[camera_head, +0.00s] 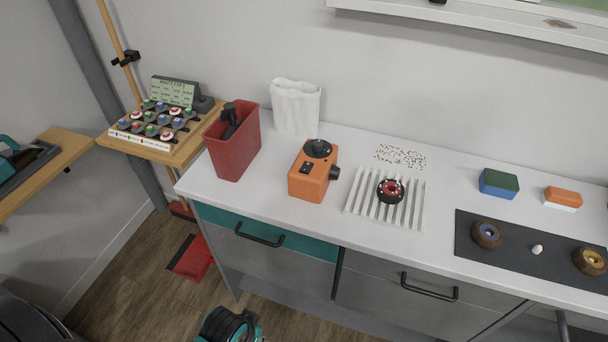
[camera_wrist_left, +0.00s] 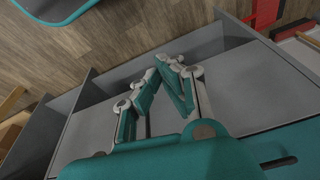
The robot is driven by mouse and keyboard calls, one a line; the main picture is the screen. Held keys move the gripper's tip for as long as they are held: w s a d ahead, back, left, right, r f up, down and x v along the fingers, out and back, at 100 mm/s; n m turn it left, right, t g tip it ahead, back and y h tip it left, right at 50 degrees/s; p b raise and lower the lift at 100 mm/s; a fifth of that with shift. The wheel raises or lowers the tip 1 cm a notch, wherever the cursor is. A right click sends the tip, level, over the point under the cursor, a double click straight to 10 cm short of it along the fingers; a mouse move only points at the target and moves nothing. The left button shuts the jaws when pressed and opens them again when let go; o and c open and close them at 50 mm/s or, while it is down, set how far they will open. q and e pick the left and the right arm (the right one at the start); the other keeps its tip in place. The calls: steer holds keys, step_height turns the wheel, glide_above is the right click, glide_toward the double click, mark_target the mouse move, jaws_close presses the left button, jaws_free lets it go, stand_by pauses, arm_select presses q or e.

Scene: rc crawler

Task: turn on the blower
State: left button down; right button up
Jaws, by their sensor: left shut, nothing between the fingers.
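An orange box-shaped device (camera_head: 308,186), which looks like the blower, stands on the white counter in the head view. It has a round black part (camera_head: 318,148) on top, a small black switch-like patch on its side and a short black nozzle pointing right. I cannot tell the switch's position. My left gripper (camera_wrist_left: 168,68) shows in the left wrist view with its fingertips together and nothing between them. It is in front of grey cabinet surfaces, with wooden floor beyond. The blower is not in that view. My right gripper is not in view.
A red bin (camera_head: 232,150) stands left of the device and a white container (camera_head: 296,106) behind it. A slatted white rack (camera_head: 362,198) with a dark and red round part (camera_head: 390,190) lies to the right. Drawer handles (camera_head: 260,238) stick out along the cabinet front.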

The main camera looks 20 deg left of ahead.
arm_select(q)
steer(key=w+d+r+t, duration=0.1)
steer(key=w+r+t, duration=0.7)
steer(key=r, duration=0.7)
steer(key=w+d+r+n+t+b, duration=0.1)
steer(key=w+r+t, duration=0.8)
steer(key=r, duration=0.6)
steer(key=w, duration=0.2)
steer(key=shift+w+d+n+h+b, duration=0.3)
steer(key=shift+w, duration=0.05)
steer(key=shift+w+r, duration=0.1)
steer(key=r+p, duration=0.2)
steer(key=p, duration=0.1)
glide_above(306, 167)
steer(key=s, duration=0.3)
steer(key=shift+w+d, duration=0.25)
steer(key=shift+d, duration=0.05)
steer(key=shift+s+f, duration=0.25)
steer(key=shift+f, duration=0.8)
steer(key=shift+s+f, duration=0.2)
steer(key=shift+f, duration=0.8)
